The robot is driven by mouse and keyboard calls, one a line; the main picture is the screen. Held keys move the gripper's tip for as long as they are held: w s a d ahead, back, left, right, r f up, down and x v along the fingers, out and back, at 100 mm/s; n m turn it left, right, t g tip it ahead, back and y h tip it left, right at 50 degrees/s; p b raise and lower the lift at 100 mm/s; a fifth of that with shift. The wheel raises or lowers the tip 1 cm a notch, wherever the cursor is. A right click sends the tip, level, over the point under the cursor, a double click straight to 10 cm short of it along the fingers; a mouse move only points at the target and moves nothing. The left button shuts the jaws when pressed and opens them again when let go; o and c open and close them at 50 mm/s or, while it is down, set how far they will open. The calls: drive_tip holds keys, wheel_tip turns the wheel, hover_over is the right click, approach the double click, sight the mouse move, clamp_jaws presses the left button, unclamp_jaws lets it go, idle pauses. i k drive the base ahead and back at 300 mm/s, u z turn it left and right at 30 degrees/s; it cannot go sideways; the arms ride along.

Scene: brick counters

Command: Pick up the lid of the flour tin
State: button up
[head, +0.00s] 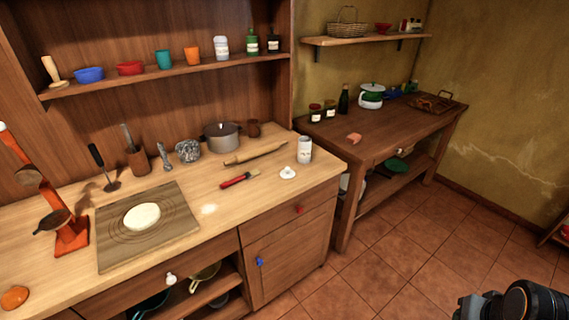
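A white cylindrical tin (304,150) with a label stands upright near the right end of the wooden counter; it looks like the flour tin. A small round white lid (288,172) with a knob lies on the counter just in front of the tin, apart from it. Part of my arm shows at the bottom right corner, in front of the floor and well away from the counter. My gripper's fingers cannot be seen.
A red-handled tool (239,179) and a rolling pin (255,153) lie left of the lid. A grey pot (221,136) stands behind. A pastry board (120,238) with dough lies further left. A darker side table (385,124) stands right. The tiled floor (390,245) is open.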

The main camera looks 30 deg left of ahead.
sight(287, 173)
drive_tip(key=u, duration=0.5)
drive_tip(key=i, duration=0.9)
drive_tip(key=u, duration=1.4)
drive_tip(key=i, duration=0.55)
drive_tip(key=u, duration=0.6)
